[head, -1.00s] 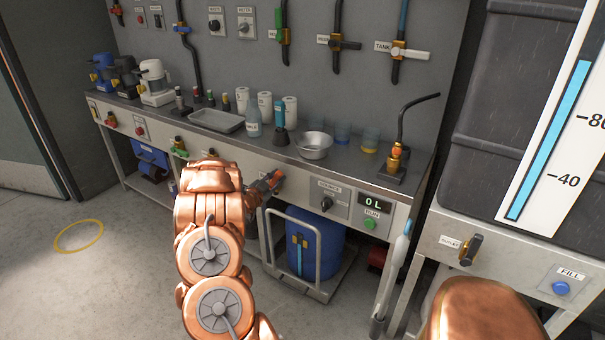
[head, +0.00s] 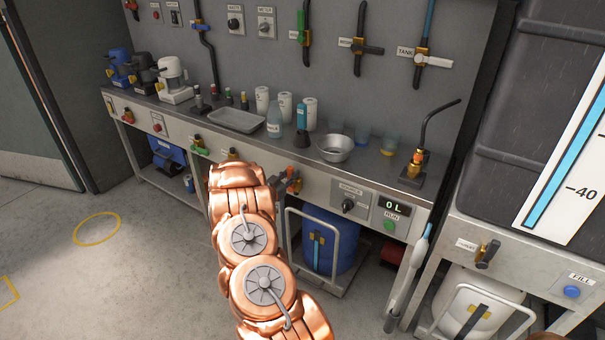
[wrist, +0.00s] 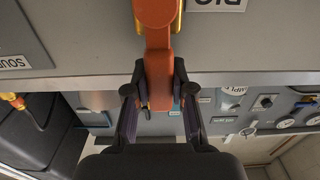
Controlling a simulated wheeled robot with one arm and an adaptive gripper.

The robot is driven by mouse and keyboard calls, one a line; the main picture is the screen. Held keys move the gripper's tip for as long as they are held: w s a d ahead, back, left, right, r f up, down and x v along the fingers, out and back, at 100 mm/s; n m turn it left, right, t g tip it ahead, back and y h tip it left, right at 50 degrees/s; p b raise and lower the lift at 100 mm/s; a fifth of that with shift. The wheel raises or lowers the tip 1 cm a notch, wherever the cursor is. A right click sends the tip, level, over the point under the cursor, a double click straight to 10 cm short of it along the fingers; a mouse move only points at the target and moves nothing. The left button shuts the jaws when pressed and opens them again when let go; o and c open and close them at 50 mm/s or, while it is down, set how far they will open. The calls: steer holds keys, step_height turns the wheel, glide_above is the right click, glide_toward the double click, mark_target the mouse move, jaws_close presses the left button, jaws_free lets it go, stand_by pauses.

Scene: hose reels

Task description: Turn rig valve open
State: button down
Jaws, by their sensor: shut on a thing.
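The rig valve's orange lever (wrist: 158,75) is in the wrist view, below a label (wrist: 217,4) that appears upside down and seems to read RIG. The lever runs straight down in the picture from its brass body (wrist: 178,18) at the top edge. My gripper (wrist: 160,88) is shut on the lever, one dark finger on each side. In the head view my gripper (head: 289,185) is at the bench front, left of the source selector (head: 348,206). My own arm partly hides the valve there, with only a little orange showing.
The bench (head: 318,180) carries a metal bowl (head: 334,148), bottles and a tray (head: 237,120). A blue drum (head: 328,240) on a trolley stands beneath. A display (head: 395,207) reads 0 L. Open floor (head: 150,270) lies to the left.

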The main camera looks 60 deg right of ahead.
stand_by(0.4)
steer(key=c, duration=1)
jaws_free()
steer(key=shift+o, duration=0.2)
steer(key=a, duration=1.2)
steer(key=shift+s, duration=0.15)
